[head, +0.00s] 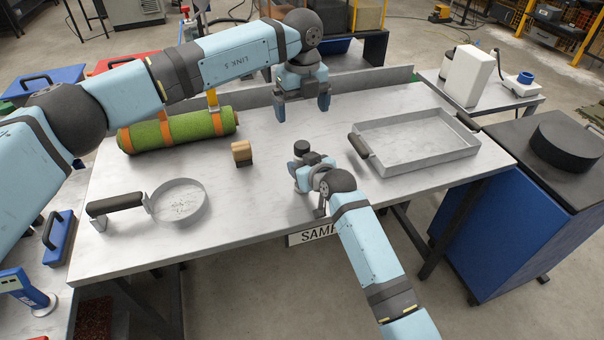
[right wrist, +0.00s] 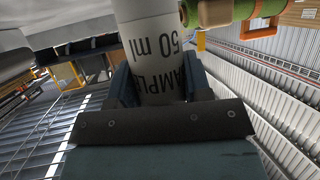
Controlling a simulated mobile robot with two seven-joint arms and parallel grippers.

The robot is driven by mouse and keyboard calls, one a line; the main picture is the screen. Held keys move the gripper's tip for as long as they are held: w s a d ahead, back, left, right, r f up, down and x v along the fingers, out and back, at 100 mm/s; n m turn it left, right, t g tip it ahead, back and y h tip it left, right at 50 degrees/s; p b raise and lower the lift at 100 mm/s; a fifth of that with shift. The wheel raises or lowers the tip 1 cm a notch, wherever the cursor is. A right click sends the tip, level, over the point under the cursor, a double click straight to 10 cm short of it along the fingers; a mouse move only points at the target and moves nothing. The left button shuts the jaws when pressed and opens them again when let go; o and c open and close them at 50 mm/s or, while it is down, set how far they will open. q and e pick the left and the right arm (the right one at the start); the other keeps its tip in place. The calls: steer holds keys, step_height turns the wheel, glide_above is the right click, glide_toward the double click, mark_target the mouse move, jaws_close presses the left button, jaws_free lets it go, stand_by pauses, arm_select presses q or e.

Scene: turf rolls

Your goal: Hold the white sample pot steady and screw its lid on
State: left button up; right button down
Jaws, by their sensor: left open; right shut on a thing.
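The white sample pot (right wrist: 153,48) shows in the right wrist view, with "SAMPLE" and "50 ml" printed on its side. My right gripper (head: 305,170) is shut around it just above the table's front part. In the head view the gripper hides most of the pot. A dark round lid (head: 301,146) shows at the top of the pot; I cannot tell whether its thread is engaged. My left gripper (head: 303,107) is open and empty, pointing down, behind and above the lid and apart from it.
On the metal table (head: 250,215) are a strapped turf roll (head: 180,130), a small wooden block (head: 242,153), a round ring with a handle (head: 180,202) and a shallow metal tray (head: 415,145). The tabletop around the pot is clear. A low ledge (head: 365,80) runs along the back.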

arm_select(q)
step_height(320, 180, up, 6)
steer(key=shift+f, duration=0.1)
arm_select(e)
steer(key=shift+c, duration=2.4)
jaws_free()
steer(key=shift+s+d, duration=0.1)
arm_select(q)
steer(key=shift+r, duration=0.25)
arm_select(e)
steer(key=v, duration=1.3)
steer(key=shift+s+r, duration=0.2)
steer(key=shift+s, duration=0.1)
